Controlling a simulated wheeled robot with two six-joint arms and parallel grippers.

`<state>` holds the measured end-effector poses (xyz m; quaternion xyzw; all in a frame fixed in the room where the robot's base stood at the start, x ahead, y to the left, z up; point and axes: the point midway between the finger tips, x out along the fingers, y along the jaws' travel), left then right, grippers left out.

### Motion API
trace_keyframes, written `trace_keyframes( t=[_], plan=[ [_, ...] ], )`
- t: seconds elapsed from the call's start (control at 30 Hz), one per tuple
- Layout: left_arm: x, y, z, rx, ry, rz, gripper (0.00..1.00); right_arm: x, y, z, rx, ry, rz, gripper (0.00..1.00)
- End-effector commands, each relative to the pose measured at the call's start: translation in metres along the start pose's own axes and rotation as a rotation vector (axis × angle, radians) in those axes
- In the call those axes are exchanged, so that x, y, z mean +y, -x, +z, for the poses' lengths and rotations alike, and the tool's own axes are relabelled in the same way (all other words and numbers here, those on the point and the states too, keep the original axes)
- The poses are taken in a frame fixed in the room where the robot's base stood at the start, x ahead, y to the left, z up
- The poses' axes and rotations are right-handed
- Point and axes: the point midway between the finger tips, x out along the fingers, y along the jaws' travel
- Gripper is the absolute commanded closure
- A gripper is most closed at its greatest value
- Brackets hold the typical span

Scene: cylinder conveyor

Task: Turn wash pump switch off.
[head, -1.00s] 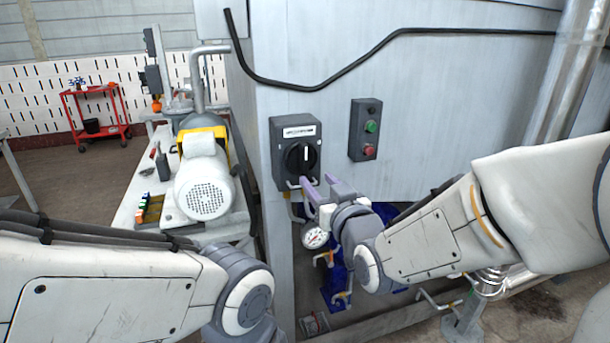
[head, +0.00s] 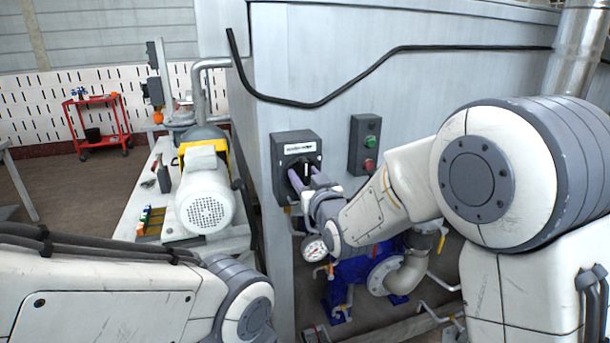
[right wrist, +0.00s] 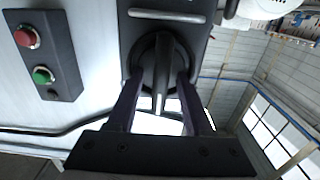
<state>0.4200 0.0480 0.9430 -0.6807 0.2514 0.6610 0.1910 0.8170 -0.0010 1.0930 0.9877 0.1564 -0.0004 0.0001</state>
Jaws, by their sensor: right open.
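The wash pump switch is a dark grey box (head: 285,150) with a white label and a black rotary knob (head: 307,170), on the pale metal cabinet wall. The knob's handle stands upright. In the right wrist view the knob (right wrist: 163,65) fills the upper middle, its pale-edged handle pointing at the camera. My right gripper (head: 301,180) is at the knob, its purple fingers partly hiding it. In the right wrist view the open fingers (right wrist: 158,88) lie one on each side of the handle, with gaps visible. My left arm shows at the lower left, but its gripper is out of view.
A button box with a green button (head: 370,142) and a red button (head: 369,164) is right of the switch. A black cable (head: 320,101) runs above. A pressure gauge (head: 315,248) and blue pump (head: 365,266) are below. A white motor (head: 204,200) stands on the left bench.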

Motion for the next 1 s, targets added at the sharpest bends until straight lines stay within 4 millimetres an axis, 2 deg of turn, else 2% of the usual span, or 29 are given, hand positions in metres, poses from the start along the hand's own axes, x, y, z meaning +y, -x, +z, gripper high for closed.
trace_keyframes(
  t=[0.07, 0.1, 0.17, 0.2, 0.23, 0.67, 1.0],
  plan=[
    [0.000, 0.000, 0.000, 0.000, 0.000, 0.000, 0.50, 0.000, 0.000, 0.000, 0.000, 0.000, 0.000, 0.49],
    [0.000, 0.000, 0.000, 0.000, 0.000, 0.000, 0.50, 0.000, 0.000, 0.000, 0.000, 0.000, 0.000, 0.53],
    [0.000, 0.000, 0.000, 0.000, 0.000, 0.000, 0.50, 0.000, 0.000, 0.000, 0.000, 0.000, 0.000, 0.76],
    [0.000, 0.000, 0.000, 0.000, 0.000, 0.000, 0.50, 0.000, 0.000, 0.000, 0.000, 0.000, 0.000, 0.91],
    [0.000, 0.000, 0.000, 0.000, 0.000, 0.000, 0.50, 0.000, 0.000, 0.000, 0.000, 0.000, 0.000, 1.00],
    [-0.001, -0.008, 0.000, 0.000, 0.000, 0.000, 0.50, 0.001, 0.001, 0.001, 0.003, -0.050, 0.000, 1.00],
    [-0.003, -0.035, 0.002, 0.000, 0.000, 0.000, 0.50, 0.003, 0.001, 0.004, 0.004, -0.290, 0.000, 1.00]
  ],
)
